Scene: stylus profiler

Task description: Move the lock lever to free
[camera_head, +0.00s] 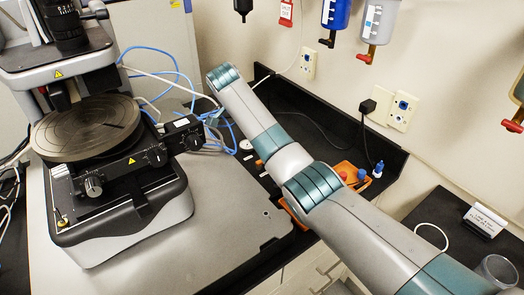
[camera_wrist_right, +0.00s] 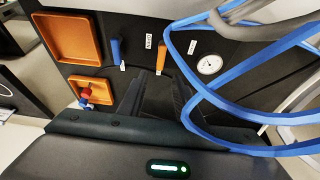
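In the right wrist view, an orange lever (camera_wrist_right: 162,58) and a blue lever (camera_wrist_right: 117,50) stand on a dark panel, each with a small white label too small to read. I cannot tell which is the lock lever. My right gripper (camera_wrist_right: 157,88) points at the panel with its dark fingers apart. The orange lever's lower end lies between and just beyond the fingertips in the picture; I see no grip on it. A small orange part shows beside my right arm in the head view (camera_head: 259,163). My right gripper is hidden in the head view, and my left gripper is not in view.
A round gauge (camera_wrist_right: 209,65) sits right of the levers. Blue tubes (camera_wrist_right: 205,90) loop close to the right finger. An orange tray (camera_wrist_right: 68,38) and a smaller one with red and blue pieces lie left. The profiler (camera_head: 110,190) stands left in the head view.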

